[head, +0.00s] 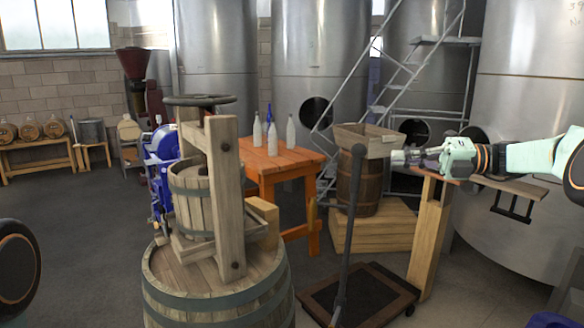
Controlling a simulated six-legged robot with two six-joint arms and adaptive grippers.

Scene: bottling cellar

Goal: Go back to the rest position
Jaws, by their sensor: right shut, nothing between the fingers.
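My right arm comes in from the right edge at mid height. My right gripper (402,157) points left, shut and empty. In the picture it lies over the area in front of the wooden box on the upright barrel and beside the top of the dark post. I cannot tell whether it touches either. At the left edge only a dark rounded part with an orange ring shows, which is likely my left arm. My left gripper is out of view.
A wooden press (226,190) stands on a large barrel (215,300) in front. Behind it is an orange table (290,160) with several bottles. A dark post (350,220) rises from a floor platform (375,300). A wooden box (366,138) tops a barrel (362,180). Open floor lies left.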

